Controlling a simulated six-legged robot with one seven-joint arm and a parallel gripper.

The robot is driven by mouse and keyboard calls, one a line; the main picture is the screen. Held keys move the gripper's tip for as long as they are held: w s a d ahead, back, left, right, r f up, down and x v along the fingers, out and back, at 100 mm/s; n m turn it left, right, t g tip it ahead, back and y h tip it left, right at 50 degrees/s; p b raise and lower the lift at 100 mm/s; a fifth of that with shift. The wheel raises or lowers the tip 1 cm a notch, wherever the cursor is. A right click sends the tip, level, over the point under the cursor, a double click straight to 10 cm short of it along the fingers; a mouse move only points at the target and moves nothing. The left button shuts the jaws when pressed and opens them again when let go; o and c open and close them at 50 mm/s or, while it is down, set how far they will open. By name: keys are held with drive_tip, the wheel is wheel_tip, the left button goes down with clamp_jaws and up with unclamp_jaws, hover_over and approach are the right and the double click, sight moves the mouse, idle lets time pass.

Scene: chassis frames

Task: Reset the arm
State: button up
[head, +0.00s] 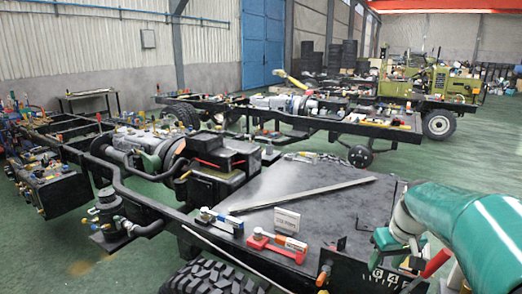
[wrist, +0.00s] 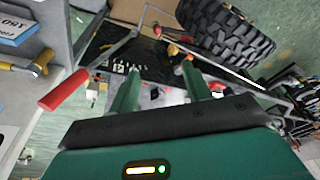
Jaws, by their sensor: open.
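The green arm at the right of the head view is mine, with its wrist end bent down near the front right corner of the dark chassis deck (head: 345,205). My gripper (wrist: 160,70) shows in the wrist view with two green fingers spread apart and nothing between them. Beyond the fingers is a black plate with pale markings (wrist: 118,68); a similar marked plate (head: 392,276) is below my wrist in the head view. The fingertips are not clear in the head view.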

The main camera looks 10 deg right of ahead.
drive_tip(key=s+a+r+t, duration=0.2)
drive_tip(key=s+a+t, duration=0.1)
drive_tip(key=s+a, duration=1.4)
drive_tip(key=a, duration=0.3)
drive_tip(key=shift+a+r, duration=0.35)
drive_tip(key=shift+r, duration=0.05)
idle(0.9)
